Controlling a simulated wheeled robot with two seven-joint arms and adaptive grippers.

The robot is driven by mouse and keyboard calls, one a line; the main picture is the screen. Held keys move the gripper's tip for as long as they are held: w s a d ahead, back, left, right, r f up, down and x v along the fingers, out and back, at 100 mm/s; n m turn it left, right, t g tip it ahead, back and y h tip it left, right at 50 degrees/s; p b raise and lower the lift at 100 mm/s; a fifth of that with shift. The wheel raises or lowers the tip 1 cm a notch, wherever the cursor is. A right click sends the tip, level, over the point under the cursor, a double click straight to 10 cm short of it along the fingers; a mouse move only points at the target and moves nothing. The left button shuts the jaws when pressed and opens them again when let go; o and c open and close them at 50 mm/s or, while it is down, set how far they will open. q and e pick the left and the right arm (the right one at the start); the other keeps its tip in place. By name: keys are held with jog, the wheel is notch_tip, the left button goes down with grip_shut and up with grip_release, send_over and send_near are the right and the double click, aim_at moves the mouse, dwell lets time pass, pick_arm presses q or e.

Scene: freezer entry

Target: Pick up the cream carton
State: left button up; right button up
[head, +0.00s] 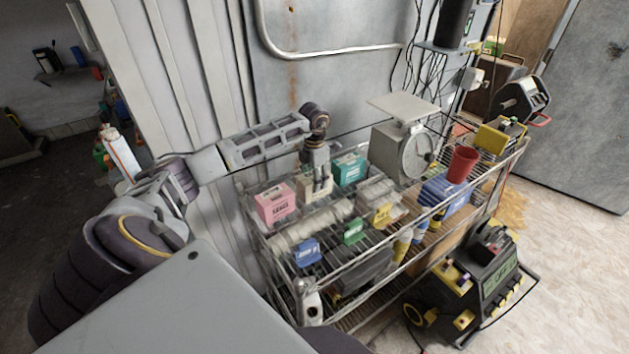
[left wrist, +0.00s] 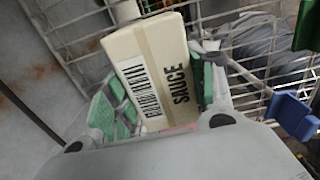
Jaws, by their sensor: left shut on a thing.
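The cream carton (head: 315,189) stands on the top shelf of the wire rack, between a pink carton and a teal carton. My left gripper (head: 316,165) comes down on it from above and is shut on it. In the left wrist view the cream carton (left wrist: 158,70) sits between the two green-padded fingers (left wrist: 165,100), its face reading "SAUCE". I cannot tell whether its base still touches the shelf. My right gripper is not in view.
The pink carton (head: 275,204) is close on the left and the teal carton (head: 349,170) close on the right. A scale (head: 403,150) and a red cup (head: 462,165) stand farther right. The metal wall is behind the rack.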

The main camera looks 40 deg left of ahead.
pick_arm(q)
jog(key=shift+r+b, duration=0.9)
jog(key=shift+r, duration=4.15)
jog(key=shift+f, duration=0.1)
